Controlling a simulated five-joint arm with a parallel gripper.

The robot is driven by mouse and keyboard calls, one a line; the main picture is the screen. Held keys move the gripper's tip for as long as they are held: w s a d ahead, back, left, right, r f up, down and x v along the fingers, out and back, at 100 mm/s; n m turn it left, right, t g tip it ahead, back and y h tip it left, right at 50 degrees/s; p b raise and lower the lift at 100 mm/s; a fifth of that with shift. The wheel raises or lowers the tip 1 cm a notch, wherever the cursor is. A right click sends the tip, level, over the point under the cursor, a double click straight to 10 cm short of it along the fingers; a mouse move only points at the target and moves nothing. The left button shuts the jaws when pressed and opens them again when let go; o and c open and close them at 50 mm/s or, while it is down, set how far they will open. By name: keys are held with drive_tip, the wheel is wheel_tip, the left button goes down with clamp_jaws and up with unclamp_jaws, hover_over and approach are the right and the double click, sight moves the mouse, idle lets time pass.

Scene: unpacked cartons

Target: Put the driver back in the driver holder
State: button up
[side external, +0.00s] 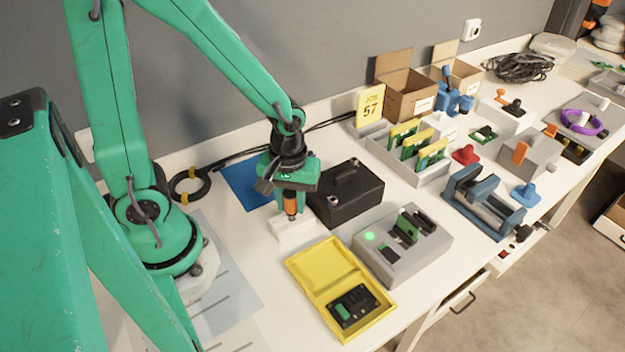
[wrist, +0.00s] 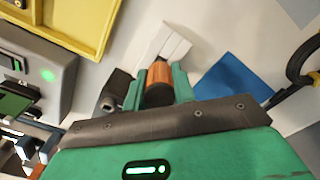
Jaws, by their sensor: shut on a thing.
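My gripper (side external: 291,199) points down and is shut on the driver, whose orange and black handle (side external: 291,208) shows between the fingers. The wrist view shows the orange handle (wrist: 158,80) between my two green fingers. The driver holder, a small white block (side external: 293,228), stands on the table directly below the driver in the side view. In the wrist view the white holder (wrist: 172,46) shows just beyond the handle. The driver looks upright. Its shaft is hidden, so I cannot tell whether its tip is in the holder.
A black case (side external: 346,193) stands close on the right of my gripper. An open yellow box (side external: 322,262) and a grey device with a green light (side external: 385,258) are in front. A flat blue sheet (side external: 243,184) lies behind left. Several cartons and parts fill the right side.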

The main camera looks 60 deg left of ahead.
drive_tip(key=shift+f, duration=0.55)
drive_tip(key=o, duration=1.1)
drive_tip(key=shift+r, duration=0.15)
drive_tip(key=shift+r, duration=3.8)
drive_tip(key=shift+a+r+m, duration=0.1)
drive_tip(key=shift+r+m, duration=0.2)
drive_tip(key=shift+r, duration=0.2)
wheel_tip(320, 180, up, 12)
drive_tip(key=s+a+m+t, duration=0.2)
drive_tip(key=m+t, duration=0.3)
drive_tip(key=m, duration=0.3)
drive_tip(key=shift+s+a+f+t, duration=0.2)
drive_tip(key=shift+s+a+t, duration=0.1)
drive_tip(key=shift+a, duration=0.1)
